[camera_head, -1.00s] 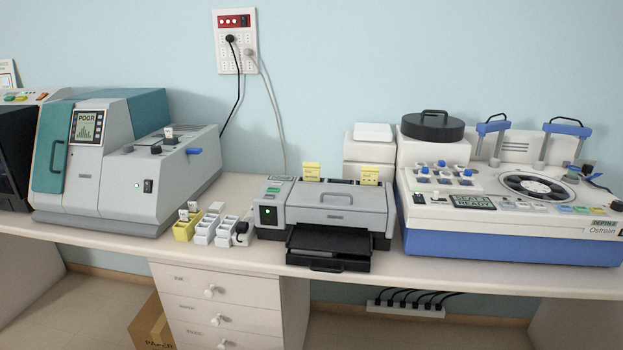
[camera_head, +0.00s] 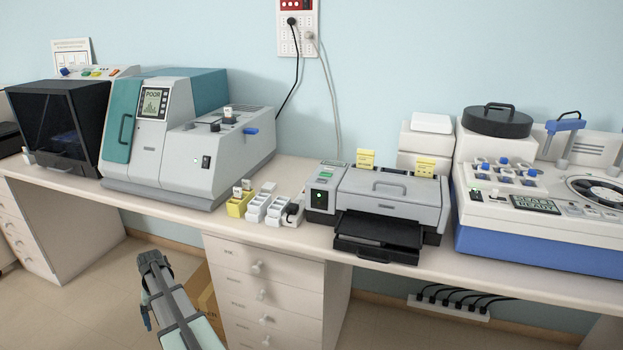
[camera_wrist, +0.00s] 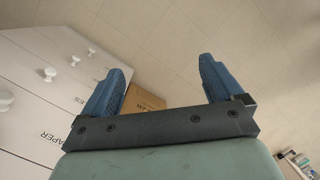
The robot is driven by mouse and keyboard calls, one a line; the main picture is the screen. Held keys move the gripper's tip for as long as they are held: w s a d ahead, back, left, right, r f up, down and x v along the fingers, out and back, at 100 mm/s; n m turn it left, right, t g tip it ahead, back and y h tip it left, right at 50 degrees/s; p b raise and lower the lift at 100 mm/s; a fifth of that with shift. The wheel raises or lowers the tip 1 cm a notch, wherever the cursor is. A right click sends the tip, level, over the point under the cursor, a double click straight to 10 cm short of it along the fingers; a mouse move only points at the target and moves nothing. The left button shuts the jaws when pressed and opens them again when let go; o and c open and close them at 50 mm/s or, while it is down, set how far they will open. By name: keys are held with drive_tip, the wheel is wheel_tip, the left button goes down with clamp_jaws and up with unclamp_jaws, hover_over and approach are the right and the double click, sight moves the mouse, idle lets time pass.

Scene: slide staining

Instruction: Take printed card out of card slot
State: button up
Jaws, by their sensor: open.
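The printer-like grey machine (camera_head: 385,203) stands on the bench right of centre in the head view, with a black tray (camera_head: 377,236) at its front. Two yellow cards stick up from its top, the left card (camera_head: 366,158) and the right card (camera_head: 425,166). I cannot tell which of them is the printed card, and the slots are too small to make out. My gripper (camera_head: 152,260) is in front of the bench, low and left of the machine. In the wrist view my gripper (camera_wrist: 160,88) is open, with two blue fingers apart and nothing between them.
Small yellow and white containers (camera_head: 262,206) stand left of the machine. A teal and grey device (camera_head: 175,135) is further left, and a white and blue device (camera_head: 540,230) is right. Drawers (camera_head: 265,290) and a cardboard box (camera_wrist: 147,101) are below the bench.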

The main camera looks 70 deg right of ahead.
drive_tip(key=s+d+r+m+t+h, duration=0.1)
drive_tip(key=s+d+r+m, duration=0.15)
drive_tip(key=d+r, duration=1.35)
drive_tip(key=s+d+r+m+t+h, duration=0.15)
drive_tip(key=s+d+r, duration=0.25)
drive_tip(key=d+r, duration=1.25)
drive_tip(key=s+d+r+m, duration=0.1)
drive_tip(key=s+d+r, duration=0.3)
drive_tip(key=s, duration=0.6)
drive_tip(key=s+d+r+m, duration=0.2)
drive_tip(key=s+d+r, duration=0.2)
drive_tip(key=s+d, duration=0.4)
drive_tip(key=s+d+r+m+g, duration=0.1)
drive_tip(key=s+d+r, duration=0.3)
drive_tip(key=s, duration=0.9)
drive_tip(key=shift+d, duration=1)
drive_tip(key=r+m, duration=0.2)
hover_over(365, 158)
drive_tip(key=shift+w+d+f+g+y, duration=0.1)
drive_tip(key=shift+w+d+g+y, duration=0.1)
drive_tip(key=shift+w+g+y, duration=0.1)
drive_tip(key=shift+s+f, duration=0.1)
drive_tip(key=shift+s, duration=0.2)
drive_tip(key=shift+f, duration=3.6)
drive_tip(key=shift+c, duration=0.2)
drive_tip(key=c, duration=1.1)
